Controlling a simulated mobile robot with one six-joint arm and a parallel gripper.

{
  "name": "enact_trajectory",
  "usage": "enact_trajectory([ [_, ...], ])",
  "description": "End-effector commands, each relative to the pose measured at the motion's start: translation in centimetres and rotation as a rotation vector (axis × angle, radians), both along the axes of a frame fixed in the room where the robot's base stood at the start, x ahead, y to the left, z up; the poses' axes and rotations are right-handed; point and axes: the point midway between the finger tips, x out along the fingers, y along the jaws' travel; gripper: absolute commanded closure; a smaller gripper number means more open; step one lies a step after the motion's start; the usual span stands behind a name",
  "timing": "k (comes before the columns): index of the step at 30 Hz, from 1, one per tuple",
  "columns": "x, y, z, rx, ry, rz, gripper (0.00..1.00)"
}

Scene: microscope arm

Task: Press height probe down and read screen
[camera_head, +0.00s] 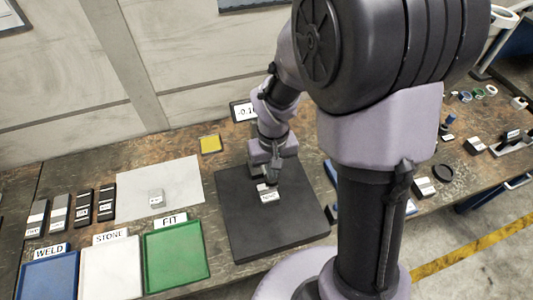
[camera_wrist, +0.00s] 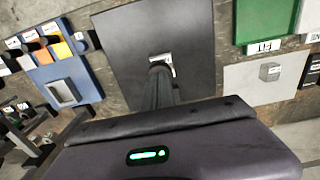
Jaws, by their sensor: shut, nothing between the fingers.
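A dark square plate (camera_head: 240,215) lies on the workbench. A small pale labelled block (camera_head: 268,196) sits near its middle. My gripper (camera_head: 272,183) is shut, pointing down right at the block; I cannot tell whether it touches. In the wrist view the shut fingers (camera_wrist: 160,72) cover part of the block (camera_wrist: 166,58) on the plate (camera_wrist: 190,25). I cannot make out a separate height probe; my arm hides the area behind the plate.
Blue (camera_head: 47,278), white (camera_head: 112,272) and green (camera_head: 177,258) trays marked WELD, STONE and FIT stand at the left front. A grey block (camera_head: 157,198) lies on a pale sheet (camera_head: 180,180). Several dark labelled blocks stand far left. A yellow pad (camera_head: 210,144) lies behind the plate.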

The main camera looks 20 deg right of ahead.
Motion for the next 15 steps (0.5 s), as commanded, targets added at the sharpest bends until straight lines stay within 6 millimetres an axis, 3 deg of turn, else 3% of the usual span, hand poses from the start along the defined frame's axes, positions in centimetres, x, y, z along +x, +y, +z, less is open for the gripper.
enact_trajectory([
  [1,0.0,0.0,1.1,0.000,0.000,0.000,1.00],
  [15,0.0,0.0,6.1,0.000,-0.001,0.001,1.00],
])
